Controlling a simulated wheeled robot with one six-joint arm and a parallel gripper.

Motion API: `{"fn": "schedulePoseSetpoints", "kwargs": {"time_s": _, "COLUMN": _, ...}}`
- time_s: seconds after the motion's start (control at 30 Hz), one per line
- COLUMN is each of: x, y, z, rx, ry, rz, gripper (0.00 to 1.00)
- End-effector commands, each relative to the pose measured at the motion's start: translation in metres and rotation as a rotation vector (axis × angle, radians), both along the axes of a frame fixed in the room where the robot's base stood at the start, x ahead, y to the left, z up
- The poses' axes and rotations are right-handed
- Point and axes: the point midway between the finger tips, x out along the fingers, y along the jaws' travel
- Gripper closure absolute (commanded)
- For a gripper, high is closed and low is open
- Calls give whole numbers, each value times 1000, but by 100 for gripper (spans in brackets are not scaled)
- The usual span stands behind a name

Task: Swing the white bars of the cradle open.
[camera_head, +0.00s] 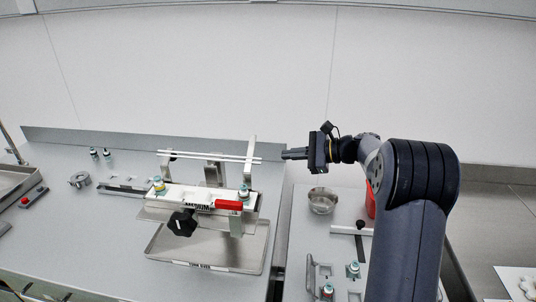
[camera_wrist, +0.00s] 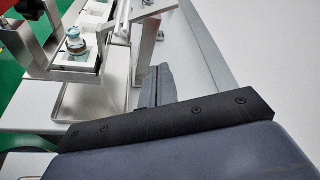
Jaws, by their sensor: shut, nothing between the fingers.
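The cradle (camera_head: 205,195) stands over a metal tray on the left bench. Its two thin white bars (camera_head: 210,156) run left to right along its back, between metal uprights. A vial with a teal cap (camera_head: 243,191) stands at its right end and another vial (camera_head: 158,184) at its left end. A red handle (camera_head: 228,204) and a black knob (camera_head: 182,222) are at its front. My gripper (camera_head: 284,154) is shut and empty, pointing left, a little right of the bars' right ends and apart from them. Its fingers show in the wrist view (camera_wrist: 156,84), right of the cradle's upright.
The metal tray (camera_head: 245,262) lies under the cradle. A steel bowl (camera_head: 321,200), a red container (camera_head: 370,204) and more vials (camera_head: 352,270) are on the right bench. A wall rises behind the bench.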

Motion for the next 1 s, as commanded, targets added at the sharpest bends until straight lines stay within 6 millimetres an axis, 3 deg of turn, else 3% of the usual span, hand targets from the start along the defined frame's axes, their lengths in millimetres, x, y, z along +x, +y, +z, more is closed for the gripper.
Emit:
{"fn": "schedulePoseSetpoints", "kwargs": {"time_s": 0.5, "x": 33, "y": 89, "z": -26, "rx": 2, "ry": 5, "rz": 4, "gripper": 100}}
{"fn": "schedulePoseSetpoints", "kwargs": {"time_s": 0.7, "x": 18, "y": 89, "z": 1, "rx": 2, "ry": 3, "rz": 2, "gripper": 100}}
{"fn": "schedulePoseSetpoints", "kwargs": {"time_s": 1.0, "x": 13, "y": 90, "z": 7, "rx": 2, "ry": 4, "rz": 1, "gripper": 100}}
